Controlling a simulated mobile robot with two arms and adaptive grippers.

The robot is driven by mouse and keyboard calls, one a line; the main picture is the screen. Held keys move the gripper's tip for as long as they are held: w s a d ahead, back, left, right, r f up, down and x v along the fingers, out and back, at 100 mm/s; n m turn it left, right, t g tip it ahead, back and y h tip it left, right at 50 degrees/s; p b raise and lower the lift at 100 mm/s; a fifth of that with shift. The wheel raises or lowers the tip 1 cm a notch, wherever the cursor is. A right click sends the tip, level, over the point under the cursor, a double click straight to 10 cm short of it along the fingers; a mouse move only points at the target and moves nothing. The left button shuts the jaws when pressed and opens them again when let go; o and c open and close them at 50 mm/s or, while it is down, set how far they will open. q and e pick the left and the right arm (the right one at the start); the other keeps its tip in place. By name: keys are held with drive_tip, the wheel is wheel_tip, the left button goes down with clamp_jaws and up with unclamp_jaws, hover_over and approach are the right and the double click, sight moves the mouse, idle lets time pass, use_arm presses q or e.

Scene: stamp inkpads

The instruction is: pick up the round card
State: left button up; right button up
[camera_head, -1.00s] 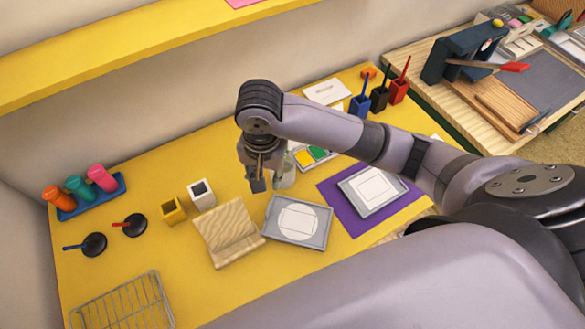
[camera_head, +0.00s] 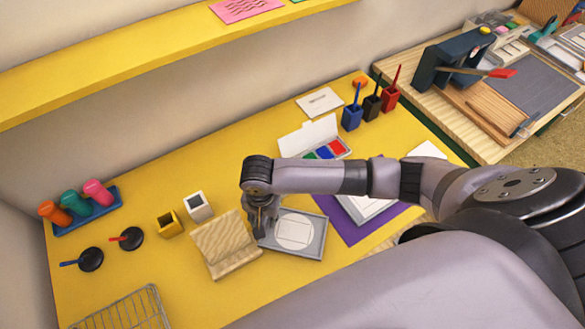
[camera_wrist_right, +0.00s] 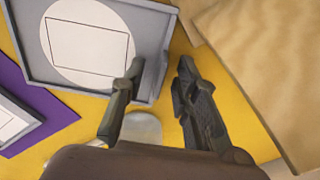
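The round card (camera_head: 294,231) is a white disc with a rectangle outlined on it, lying flat in a grey tray (camera_head: 322,243). In the right wrist view the round card (camera_wrist_right: 75,68) shows at the upper left, inside the tray (camera_wrist_right: 157,35). My right gripper (camera_head: 262,228) is low at the tray's left side. In the wrist view its fingers (camera_wrist_right: 162,70) are apart with nothing held between them. One finger overlaps the tray's edge; I cannot tell whether it touches. The other finger is over the yellow table. My left gripper is not in view.
A wavy wooden stand (camera_head: 226,247) is close left of the right gripper. A purple mat (camera_head: 340,233) with another framed card lies right of the tray. An open paint box (camera_head: 322,147) and brush pots stand behind. A wire rack (camera_head: 125,309) is at front left.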

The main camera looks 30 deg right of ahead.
drive_tip(key=shift+f, duration=0.25)
drive_tip(key=shift+c, duration=0.4)
clamp_jaws()
